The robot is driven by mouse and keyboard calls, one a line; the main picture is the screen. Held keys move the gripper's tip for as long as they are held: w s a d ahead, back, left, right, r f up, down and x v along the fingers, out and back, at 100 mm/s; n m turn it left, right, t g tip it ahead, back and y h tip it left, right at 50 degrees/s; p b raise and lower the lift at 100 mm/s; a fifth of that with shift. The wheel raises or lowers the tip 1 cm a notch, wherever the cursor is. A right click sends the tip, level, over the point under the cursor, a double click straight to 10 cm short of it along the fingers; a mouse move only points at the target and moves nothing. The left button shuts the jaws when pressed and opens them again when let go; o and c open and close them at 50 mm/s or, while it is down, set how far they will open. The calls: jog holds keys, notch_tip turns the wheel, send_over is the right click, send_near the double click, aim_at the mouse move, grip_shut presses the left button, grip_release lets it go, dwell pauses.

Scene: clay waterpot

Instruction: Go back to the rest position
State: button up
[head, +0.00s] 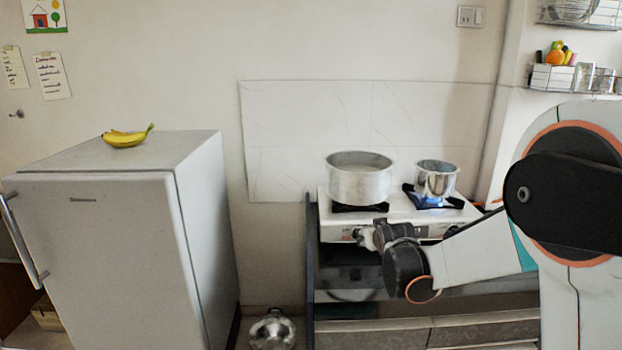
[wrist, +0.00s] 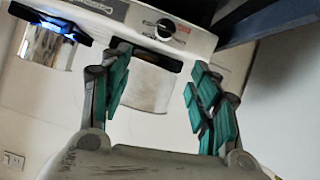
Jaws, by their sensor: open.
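My gripper (head: 366,238) is in front of the stove (head: 332,233), near its front panel, in the head view. In the wrist view my gripper (wrist: 157,62) is open, its green-padded fingers apart with nothing between them. A stove knob (wrist: 165,29) shows beyond the fingertips; I see no contact. A large metal pot (head: 359,180) stands on the left burner, and part of it shows between the fingers in the wrist view (wrist: 144,86). A smaller pot (head: 436,180) stands on the right burner, with blue flame (head: 430,201) under it. My forearm hides part of the stove front.
A fridge (head: 105,240) with bananas (head: 127,138) on top stands at the left. A shiny round metal vessel (head: 272,331) sits on the floor between fridge and counter. A rack (head: 575,78) hangs upper right. The wall is close behind the stove.

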jog(key=s+r+g, duration=0.1)
jog(key=s+r, duration=0.3)
jog(key=s, duration=0.6)
jog(key=s+r+g, duration=0.1)
jog(key=s+r, duration=0.3)
jog(key=s, duration=0.6)
jog(key=s+f+g, duration=0.1)
jog(key=s+f, duration=0.1)
jog(key=s, duration=0.9)
jog(key=s+f+m+g, duration=0.1)
jog(key=s+f+g, duration=0.1)
jog(key=s, duration=0.9)
jog(key=shift+s+f+y, duration=0.15)
jog(key=shift+f+y, duration=0.15)
jog(key=shift+f, duration=0.05)
jog(key=shift+c, duration=0.6)
